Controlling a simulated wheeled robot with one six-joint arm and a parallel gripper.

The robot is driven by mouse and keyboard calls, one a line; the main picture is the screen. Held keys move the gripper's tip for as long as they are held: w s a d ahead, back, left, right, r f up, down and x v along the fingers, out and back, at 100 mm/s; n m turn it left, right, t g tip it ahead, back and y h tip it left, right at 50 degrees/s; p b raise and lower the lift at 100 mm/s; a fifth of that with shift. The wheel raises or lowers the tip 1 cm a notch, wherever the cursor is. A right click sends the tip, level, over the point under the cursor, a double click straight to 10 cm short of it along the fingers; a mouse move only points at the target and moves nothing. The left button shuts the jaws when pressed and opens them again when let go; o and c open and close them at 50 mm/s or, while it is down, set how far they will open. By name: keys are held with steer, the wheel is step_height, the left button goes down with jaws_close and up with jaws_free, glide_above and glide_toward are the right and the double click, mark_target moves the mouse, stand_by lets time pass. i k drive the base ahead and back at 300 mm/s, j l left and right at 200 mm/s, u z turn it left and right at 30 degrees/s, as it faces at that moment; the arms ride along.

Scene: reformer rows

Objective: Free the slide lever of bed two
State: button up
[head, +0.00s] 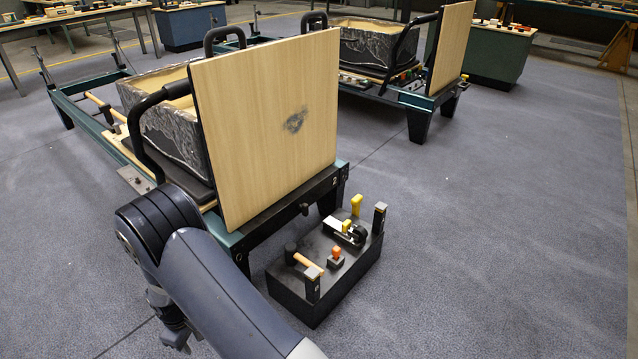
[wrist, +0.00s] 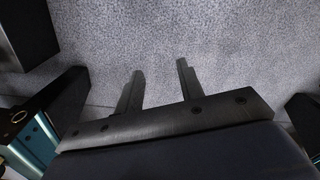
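Bed two (head: 257,238), a teal and black reformer frame with a "2" on its near end, stands at left centre. An upright wooden board (head: 270,130) rises at its near end and hides part of the carriage. A box wrapped in dark foil-like sheet (head: 170,135) sits behind the board. I cannot make out the slide lever with certainty. My gripper hangs low over the floor left of the bed's near end in the head view. In the wrist view my gripper (wrist: 157,77) is open, its two fingers apart with only carpet between them.
Another reformer (head: 415,105) is behind. Teal frame parts (wrist: 35,140) show at the wrist view's left. Carpet at right is clear.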

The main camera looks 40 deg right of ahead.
mark_target(356, 201)
steer(key=i+l+z, duration=0.15)
steer(key=l, duration=0.35)
steer(key=i+l+z, duration=0.1)
steer(key=l, duration=0.4)
steer(key=i+l+z, duration=0.15)
steer(key=l, duration=0.3)
steer(key=i+l+z, duration=0.15)
steer(key=i+l, duration=0.15)
steer(key=l, duration=0.15)
steer(key=i+l+z, duration=0.15)
steer(key=l, duration=0.3)
steer(key=i+l+z, duration=0.1)
steer(key=i+l, duration=0.2)
steer(key=l, duration=0.1)
